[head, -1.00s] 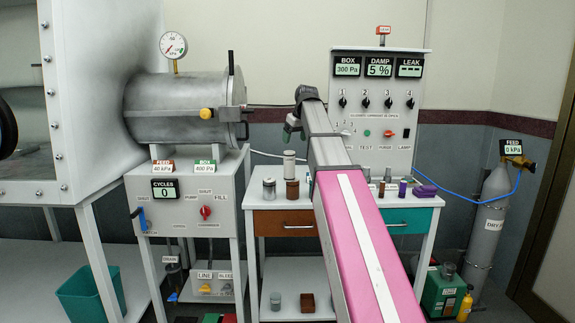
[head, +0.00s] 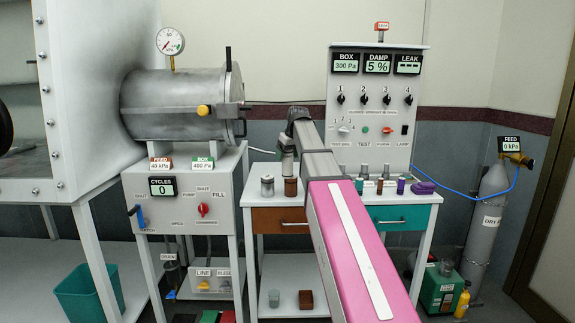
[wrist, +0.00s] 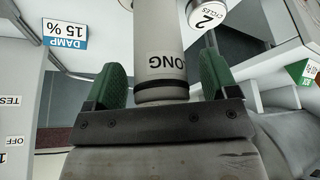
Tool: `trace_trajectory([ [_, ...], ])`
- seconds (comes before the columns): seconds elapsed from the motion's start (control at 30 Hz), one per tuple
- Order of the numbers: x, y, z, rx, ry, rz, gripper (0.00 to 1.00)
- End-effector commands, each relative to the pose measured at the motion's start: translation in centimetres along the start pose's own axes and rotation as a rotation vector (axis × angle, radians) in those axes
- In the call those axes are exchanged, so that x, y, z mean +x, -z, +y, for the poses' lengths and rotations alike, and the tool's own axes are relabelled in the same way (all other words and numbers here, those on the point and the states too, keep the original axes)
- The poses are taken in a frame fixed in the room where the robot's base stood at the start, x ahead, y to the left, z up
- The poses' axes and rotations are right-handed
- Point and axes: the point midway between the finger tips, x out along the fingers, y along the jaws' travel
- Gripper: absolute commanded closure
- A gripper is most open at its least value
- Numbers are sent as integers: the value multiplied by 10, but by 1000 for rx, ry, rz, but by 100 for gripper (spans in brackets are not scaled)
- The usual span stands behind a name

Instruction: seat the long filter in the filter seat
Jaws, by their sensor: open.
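The long filter (wrist: 160,55) is a pale grey cylinder with a dark band and the word LONG, seen upside down in the wrist view. My gripper (wrist: 160,78) has its green fingers on either side of it, apart, with a clear gap on the right. In the head view my gripper (head: 287,148) points down at the back of the bench, and the filter there is hard to tell from it. I cannot make out the filter seat in either view.
A grey jar (head: 267,186) and a brown block (head: 291,187) stand on the bench in front of my gripper. A control panel (head: 375,115) stands behind, and a chamber (head: 175,103) is at left.

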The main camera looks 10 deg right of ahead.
Motion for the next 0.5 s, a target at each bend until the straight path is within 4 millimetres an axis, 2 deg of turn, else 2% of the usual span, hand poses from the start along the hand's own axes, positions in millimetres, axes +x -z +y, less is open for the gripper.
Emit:
trace_trajectory([
  [0.1, 10, 0, 0, 0, 0, -1, 20],
  [0.3, 10, 0, 0, 0, 0, 0, 20],
  [0.47, 9, 0, 0, 0, 0, 0, 72],
  [0.5, 9, 0, 0, 0, 0, 0, 75],
])
